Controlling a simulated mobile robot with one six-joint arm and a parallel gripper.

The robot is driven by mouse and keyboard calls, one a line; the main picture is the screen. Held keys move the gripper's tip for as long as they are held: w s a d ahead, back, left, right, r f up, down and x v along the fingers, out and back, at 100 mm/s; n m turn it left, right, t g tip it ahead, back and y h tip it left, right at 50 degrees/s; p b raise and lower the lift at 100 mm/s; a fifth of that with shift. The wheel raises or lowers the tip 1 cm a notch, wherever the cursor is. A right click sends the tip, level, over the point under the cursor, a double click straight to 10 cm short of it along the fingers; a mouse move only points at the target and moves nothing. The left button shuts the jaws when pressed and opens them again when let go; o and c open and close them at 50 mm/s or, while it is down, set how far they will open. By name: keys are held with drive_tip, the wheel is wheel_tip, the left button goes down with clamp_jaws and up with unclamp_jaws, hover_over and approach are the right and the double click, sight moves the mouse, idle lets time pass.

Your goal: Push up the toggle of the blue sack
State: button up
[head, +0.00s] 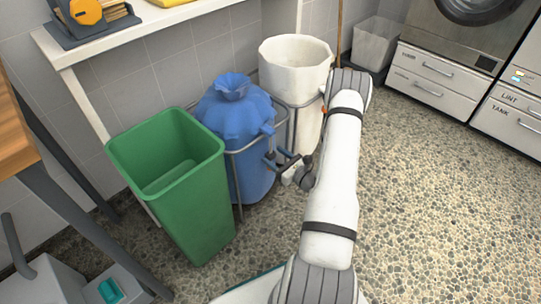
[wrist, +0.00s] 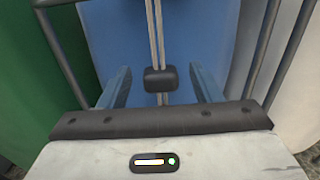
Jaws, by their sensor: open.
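The blue sack (head: 240,112) stands in a metal frame, its top gathered shut. In the wrist view the sack (wrist: 203,30) fills the background. Two pale cords (wrist: 155,30) run down its front through a dark toggle (wrist: 160,79). My gripper (head: 283,160) is at the front of the sack, below its gathered top. In the wrist view my gripper (wrist: 160,70) is open, with a blue finger on each side of the toggle and a gap on both sides. I cannot make out the toggle in the head view.
A green bin (head: 200,200) stands close on the left of the sack, and a white lined bin (head: 297,60) close on the right. Metal frame bars (wrist: 62,55) flank the gripper. A shelf (head: 130,35) is above left. Pebbled floor (head: 430,200) is clear on the right.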

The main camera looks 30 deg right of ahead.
drive_tip(key=shift+b+x, duration=0.3)
drive_tip(key=shift+x, duration=1.05)
drive_tip(key=shift+c, duration=0.4)
clamp_jaws()
